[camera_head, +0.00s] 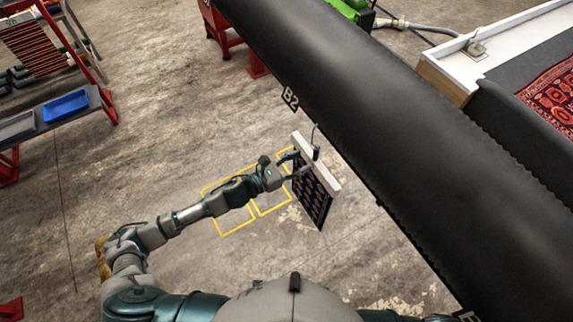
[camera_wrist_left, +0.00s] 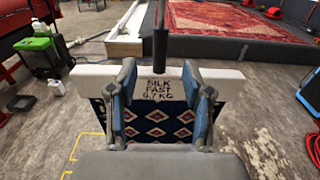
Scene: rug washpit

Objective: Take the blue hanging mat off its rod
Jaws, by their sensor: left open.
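The blue hanging mat (camera_head: 311,201), patterned with red and white diamonds, hangs below a white bar (camera_head: 323,171). In the left wrist view the mat (camera_wrist_left: 158,128) hangs under the same white bar (camera_wrist_left: 228,74), which is lettered "SILK FAST" with a weight. A dark upright rod (camera_wrist_left: 160,42) meets the bar's top at its middle. My left gripper (camera_head: 301,164) is open at the bar, its fingers (camera_wrist_left: 157,80) apart on either side of the lettering. Whether the fingers touch the bar I cannot tell. My right gripper is not in view.
A big black roller (camera_head: 400,110) marked B2 runs diagonally close beside the mat. Yellow outlines (camera_head: 238,222) mark the floor. A shelf with a blue tray (camera_head: 66,106) stands left. A red rug (camera_head: 552,98) lies at the right. Floor left of my arm is clear.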

